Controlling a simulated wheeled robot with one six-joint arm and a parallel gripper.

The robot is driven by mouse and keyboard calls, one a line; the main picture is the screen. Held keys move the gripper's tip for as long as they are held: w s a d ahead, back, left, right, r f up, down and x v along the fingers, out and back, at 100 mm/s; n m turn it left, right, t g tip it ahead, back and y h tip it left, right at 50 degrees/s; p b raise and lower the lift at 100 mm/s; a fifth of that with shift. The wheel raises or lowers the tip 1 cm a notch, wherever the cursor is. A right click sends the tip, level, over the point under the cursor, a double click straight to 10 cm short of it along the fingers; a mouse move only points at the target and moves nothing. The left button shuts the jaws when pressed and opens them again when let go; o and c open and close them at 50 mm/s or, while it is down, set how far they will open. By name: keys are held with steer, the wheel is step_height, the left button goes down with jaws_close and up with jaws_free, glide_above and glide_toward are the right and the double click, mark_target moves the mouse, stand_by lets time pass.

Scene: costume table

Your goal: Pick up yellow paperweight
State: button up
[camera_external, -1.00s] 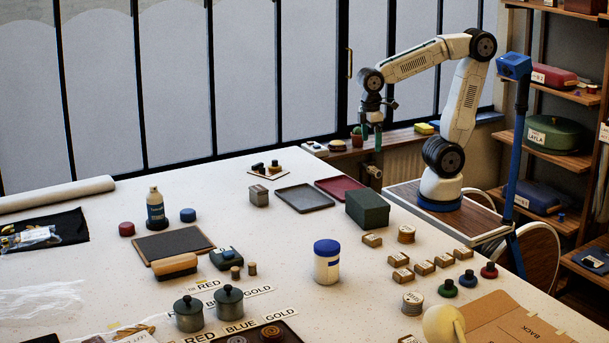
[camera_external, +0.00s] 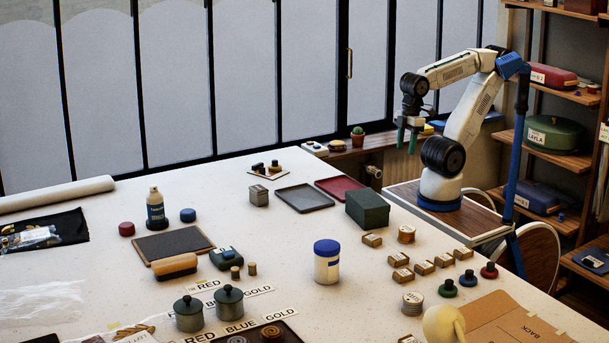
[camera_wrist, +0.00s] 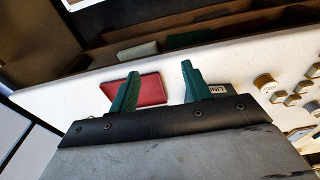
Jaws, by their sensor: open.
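My gripper (camera_external: 407,142) hangs over the far right side, between the window ledge and my arm's base, with its fingers pointing down. Its two green fingers (camera_wrist: 160,80) are apart with nothing between them in the wrist view. A small yellow block (camera_external: 428,130) lies on the window ledge behind the gripper and is partly covered by it. I cannot tell whether this is the yellow paperweight. No other clearly yellow weight shows on the table, and the block is not visible in the wrist view.
The red tray (camera_external: 341,187) lies near the table's far edge and shows beyond the fingers in the wrist view (camera_wrist: 152,92). A dark green box (camera_external: 368,209) and a grey tray (camera_external: 304,199) are close to it. Several small labelled blocks and a blue-lidded jar (camera_external: 327,263) stand nearer.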

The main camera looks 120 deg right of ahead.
steer(key=w+d+r+m+g+y, duration=0.1)
steer(key=w+r+m+y, duration=0.1)
steer(key=w+m, duration=0.4)
steer(key=m+t+y, duration=0.6)
steer(key=m+y, duration=0.2)
steer(key=m, duration=0.9)
glide_above(275, 161)
steer(key=s+a, duration=0.3)
steer(key=s, duration=0.1)
step_height(275, 161, down, 9)
steer(key=d+f+m+t, duration=0.1)
steer(key=d, duration=0.2)
steer(key=s+d+f+m+t, duration=0.1)
steer(key=d+f, duration=0.1)
steer(key=d+f+m+t, duration=0.1)
steer(key=d+m, duration=0.1)
steer(key=d, duration=0.1)
steer(key=shift+s+d+f+h, duration=0.3)
steer(key=shift+d+f, duration=0.05)
steer(key=x, duration=0.7)
steer(key=shift+w+a+r, duration=0.25)
steer(key=shift+w, duration=0.15)
jaws_close()
